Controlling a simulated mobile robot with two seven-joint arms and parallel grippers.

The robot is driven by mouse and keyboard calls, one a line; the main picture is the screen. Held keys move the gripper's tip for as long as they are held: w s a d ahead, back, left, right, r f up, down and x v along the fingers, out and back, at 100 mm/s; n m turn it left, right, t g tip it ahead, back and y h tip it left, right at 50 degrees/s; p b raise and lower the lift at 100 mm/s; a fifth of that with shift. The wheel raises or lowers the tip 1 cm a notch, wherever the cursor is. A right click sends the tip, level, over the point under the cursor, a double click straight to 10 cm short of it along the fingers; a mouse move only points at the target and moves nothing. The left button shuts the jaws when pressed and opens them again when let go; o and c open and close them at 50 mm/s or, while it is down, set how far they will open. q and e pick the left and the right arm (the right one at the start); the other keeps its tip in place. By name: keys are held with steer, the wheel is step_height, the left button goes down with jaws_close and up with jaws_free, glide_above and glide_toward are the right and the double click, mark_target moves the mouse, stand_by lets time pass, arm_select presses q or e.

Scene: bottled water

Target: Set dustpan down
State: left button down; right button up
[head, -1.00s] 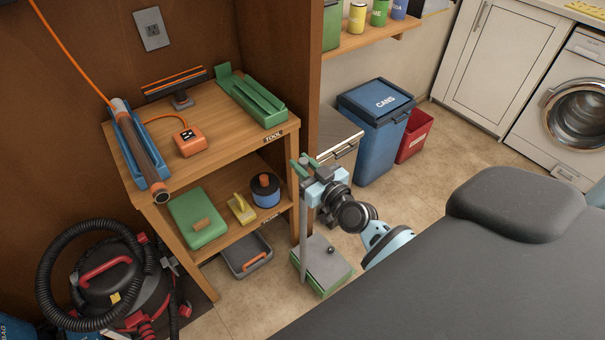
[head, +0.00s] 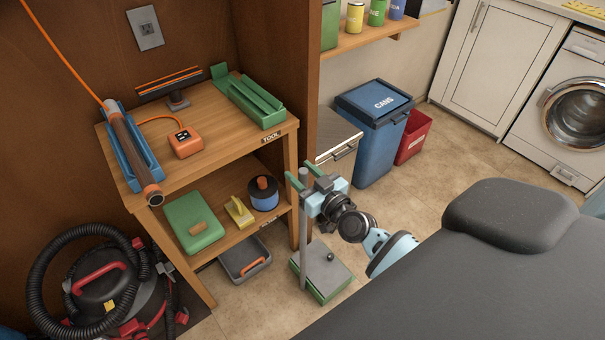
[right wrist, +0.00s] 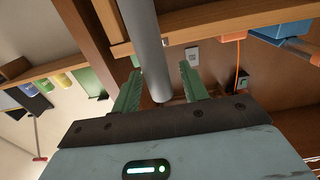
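The dustpan has a tall grey pole (head: 304,245) and a grey pan with green edges (head: 326,270). It stands upright, with its pan flat on the tile floor in front of the wooden shelf unit. My right gripper (head: 302,176) is at the top of the pole. In the right wrist view, the pole (right wrist: 150,45) stands between its two green fingers (right wrist: 161,88), with a gap visible on each side. The right gripper is open around the pole. My left gripper is not in view.
The wooden shelf unit (head: 222,152) stands just left of the dustpan, with a grey bin (head: 245,262) beneath. A red-black vacuum (head: 105,285) is at left. A blue cans bin (head: 376,140) and red bin (head: 413,138) stand behind. Floor right of these bins is clear.

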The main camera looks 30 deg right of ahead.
steer(key=s, duration=1.2)
steer(key=shift+d, duration=0.45)
steer(key=s+a+f+g, duration=0.3)
steer(key=s+f, duration=0.3)
steer(key=s, duration=0.4)
steer(key=s+a+f+g, duration=0.4)
steer(key=s+a+f, duration=0.1)
steer(key=s, duration=0.6)
steer(key=s+a+f+g, duration=0.3)
steer(key=s+f, duration=0.4)
steer(key=s, duration=0.4)
steer(key=shift+a+f+n+g+y, duration=0.4)
steer(key=shift+g, duration=0.2)
steer(key=shift+w, duration=0.1)
steer(key=shift+c, duration=0.8)
